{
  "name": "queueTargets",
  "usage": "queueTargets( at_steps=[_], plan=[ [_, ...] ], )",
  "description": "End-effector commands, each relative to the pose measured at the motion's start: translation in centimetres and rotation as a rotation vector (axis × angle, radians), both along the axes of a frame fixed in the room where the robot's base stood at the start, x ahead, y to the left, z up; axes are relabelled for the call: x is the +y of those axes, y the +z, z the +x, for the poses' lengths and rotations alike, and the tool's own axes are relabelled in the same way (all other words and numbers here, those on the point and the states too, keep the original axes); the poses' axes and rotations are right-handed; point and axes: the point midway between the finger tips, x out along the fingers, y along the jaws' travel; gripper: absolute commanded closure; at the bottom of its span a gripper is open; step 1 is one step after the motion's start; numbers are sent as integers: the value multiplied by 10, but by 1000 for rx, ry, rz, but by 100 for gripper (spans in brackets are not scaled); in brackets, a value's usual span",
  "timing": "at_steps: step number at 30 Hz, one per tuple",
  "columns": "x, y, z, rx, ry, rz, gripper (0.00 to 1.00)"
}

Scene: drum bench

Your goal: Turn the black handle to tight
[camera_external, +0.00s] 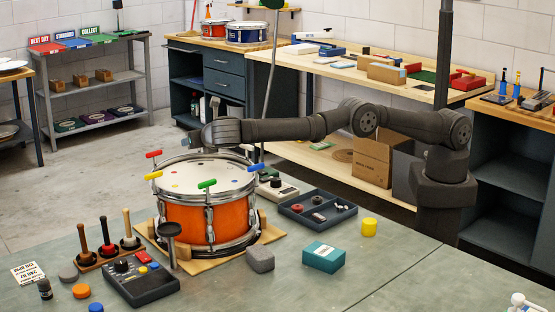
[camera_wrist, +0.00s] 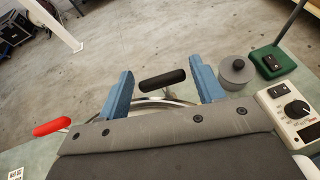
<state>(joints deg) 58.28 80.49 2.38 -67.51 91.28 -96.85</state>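The black handle (camera_wrist: 163,79) shows in the wrist view as a short bar lying crosswise. My gripper (camera_wrist: 162,72) is open, with one blue finger to the left of the black handle and one to the right, and a gap on both sides. In the external view my gripper (camera_external: 191,140) is above the drum's far rim, and the black handle cannot be made out there. The red handle (camera_wrist: 52,127) is left of my gripper.
Yellow (camera_external: 153,175), green (camera_external: 207,184) and blue (camera_external: 256,168) handles stand on the rim. A grey round pot (camera_wrist: 237,72) is close to my right finger. A dial box (camera_wrist: 291,112) and a green block (camera_wrist: 274,63) are farther right. A parts tray (camera_external: 316,209) lies right of the drum.

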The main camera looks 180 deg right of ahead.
Motion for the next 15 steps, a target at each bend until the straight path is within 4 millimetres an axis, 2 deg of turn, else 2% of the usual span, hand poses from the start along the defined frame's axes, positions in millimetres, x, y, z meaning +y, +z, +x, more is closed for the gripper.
queueTargets(
  at_steps=[15],
  plan=[
    [-3,-2,-4,6,15,4,31]
  ],
)
